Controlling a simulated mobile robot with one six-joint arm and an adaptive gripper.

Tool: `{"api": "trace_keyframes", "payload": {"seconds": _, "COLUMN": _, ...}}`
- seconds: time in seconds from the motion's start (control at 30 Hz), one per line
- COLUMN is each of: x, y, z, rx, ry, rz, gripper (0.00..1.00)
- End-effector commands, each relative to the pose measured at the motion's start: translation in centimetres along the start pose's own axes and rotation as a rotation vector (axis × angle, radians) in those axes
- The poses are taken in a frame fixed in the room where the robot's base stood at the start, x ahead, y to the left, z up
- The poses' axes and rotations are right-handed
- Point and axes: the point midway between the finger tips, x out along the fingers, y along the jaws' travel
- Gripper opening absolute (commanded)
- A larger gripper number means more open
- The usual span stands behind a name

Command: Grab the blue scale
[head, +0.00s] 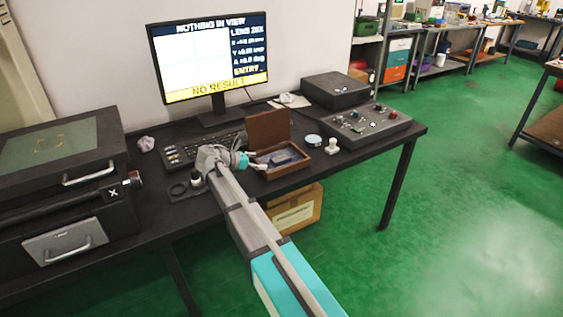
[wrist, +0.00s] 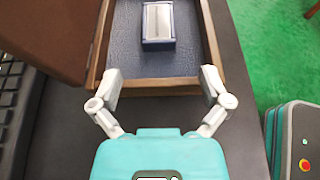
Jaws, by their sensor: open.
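The blue scale (wrist: 158,24), a small blue block with a silver-grey top plate, lies inside an open wooden box (wrist: 213,50) with a blue-grey lined floor. In the head view the box (head: 263,172) stands on the dark desk with its lid raised at the back; the scale in it is too small to make out clearly. My gripper (wrist: 161,82) is open and empty. Its fingers are spread at the box's near edge, with the scale beyond the fingertips and between their lines. In the head view my gripper (head: 257,161) is at the left side of the box.
A keyboard (head: 185,152) lies left of the box, and a monitor (head: 208,62) stands behind. A round light-blue tin (head: 314,140), a small white item (head: 332,147) and a control console (head: 372,127) are to the right. A crumpled ball (head: 145,144) lies left.

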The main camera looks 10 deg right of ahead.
Motion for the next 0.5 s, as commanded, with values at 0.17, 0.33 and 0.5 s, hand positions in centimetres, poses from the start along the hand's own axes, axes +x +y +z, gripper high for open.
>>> {"api": "trace_keyframes", "payload": {"seconds": 0.17, "x": 0.0, "y": 0.0, "z": 0.0, "rx": 0.0, "ry": 0.0, "rz": 0.0, "gripper": 0.97}}
{"api": "trace_keyframes", "payload": {"seconds": 0.33, "x": 0.5, "y": 0.0, "z": -0.1, "rx": 0.001, "ry": 0.0, "rz": -0.001, "gripper": 0.97}}
{"api": "trace_keyframes", "payload": {"seconds": 0.5, "x": 2.2, "y": 0.2, "z": -0.2, "rx": 0.001, "ry": 0.0, "rz": -0.001, "gripper": 0.97}}
